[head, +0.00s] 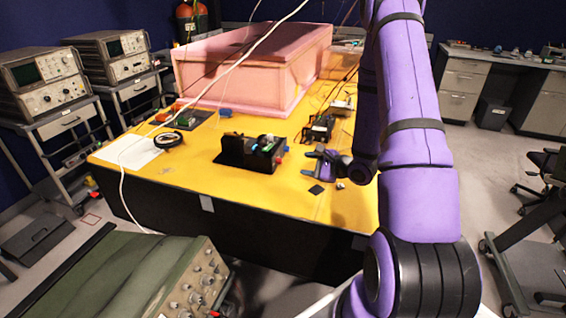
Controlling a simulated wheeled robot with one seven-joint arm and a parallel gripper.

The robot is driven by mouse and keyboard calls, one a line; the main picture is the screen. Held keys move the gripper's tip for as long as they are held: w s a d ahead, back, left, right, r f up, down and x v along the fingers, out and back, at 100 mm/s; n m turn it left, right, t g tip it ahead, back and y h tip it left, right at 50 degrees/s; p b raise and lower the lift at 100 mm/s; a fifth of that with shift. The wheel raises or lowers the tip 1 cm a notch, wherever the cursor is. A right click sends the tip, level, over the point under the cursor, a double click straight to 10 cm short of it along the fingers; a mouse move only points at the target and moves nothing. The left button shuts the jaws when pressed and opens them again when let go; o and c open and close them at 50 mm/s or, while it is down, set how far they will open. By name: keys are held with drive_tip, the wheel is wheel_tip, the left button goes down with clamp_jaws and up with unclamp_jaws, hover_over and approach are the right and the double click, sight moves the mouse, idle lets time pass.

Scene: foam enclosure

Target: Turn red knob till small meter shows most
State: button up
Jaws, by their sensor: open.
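A black device (238,153) sits on the yellow table, with small coloured parts and a round part on top. A small red spot on its right end looks like the red knob (279,159). The small meter cannot be made out at this size. My gripper (309,161) is open and low over the table, to the right of the device. Its fingers point left towards the red knob, with a small gap between, and appear empty.
The yellow table (180,185) also holds a pink foam enclosure (240,75) at the back, a coil of black cable (169,139), black boxes with wires (318,128) and a flat black square (316,189). A green instrument (130,275) stands in front.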

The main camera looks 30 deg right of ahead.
sight(282, 162)
drive_tip(key=x, duration=1)
drive_tip(key=c, duration=0.9)
